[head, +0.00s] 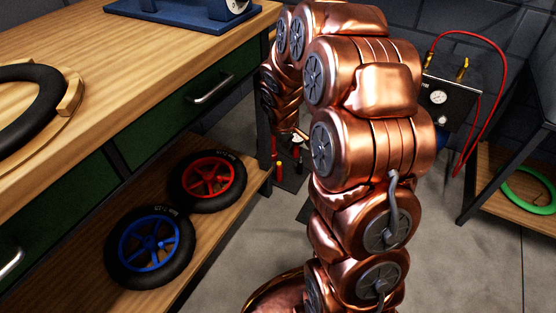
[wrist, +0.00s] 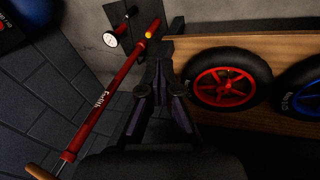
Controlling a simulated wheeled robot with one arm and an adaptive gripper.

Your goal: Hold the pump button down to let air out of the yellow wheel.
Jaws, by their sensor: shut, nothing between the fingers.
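In the wrist view a red floor pump (wrist: 98,108) runs slantwise, with a brown wooden handle at lower left. A small yellow part (wrist: 149,35), perhaps the button, and a round white gauge (wrist: 110,40) show at its upper end. My gripper (wrist: 160,68) is shut and empty. Its fingertips lie below and a little right of the yellow part in the picture; I cannot tell the depth gap or any contact. In the head view my arm hides most of the gripper, and small red parts show beside it. No yellow wheel shows in either view.
A red wheel (head: 208,181) and a blue wheel (head: 150,247) lie on the wooden lower shelf (head: 75,288). A workbench (head: 150,60) stands at left. Grey floor (head: 450,270) is clear.

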